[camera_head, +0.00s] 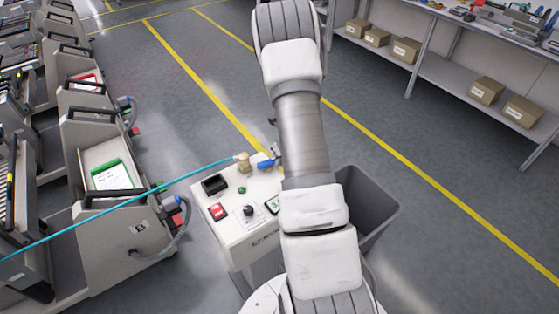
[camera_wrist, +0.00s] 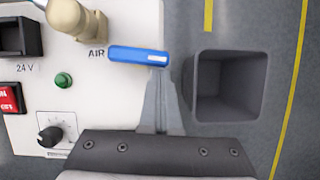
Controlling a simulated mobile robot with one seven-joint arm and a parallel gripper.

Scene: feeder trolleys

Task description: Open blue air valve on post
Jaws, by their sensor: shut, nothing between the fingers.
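The blue valve handle (camera_wrist: 138,56) lies crosswise beside the "AIR" label in the wrist view, pointing right from the tan fitting (camera_wrist: 76,20). In the head view the blue handle (camera_head: 266,164) sits at the far edge of the white panel on the post (camera_head: 240,232). My gripper (camera_wrist: 160,76) is shut and empty, its fingertips at the handle's right end on the near side. I cannot tell whether they touch it. In the head view my arm hides most of the gripper.
A blue hose (camera_head: 120,203) runs left from the fitting past the grey feeder trolleys (camera_head: 135,232). The panel holds a red switch (camera_wrist: 10,98), a green button (camera_wrist: 63,80) and a black knob (camera_wrist: 49,136). A grey bin (camera_head: 377,206) stands right of the post.

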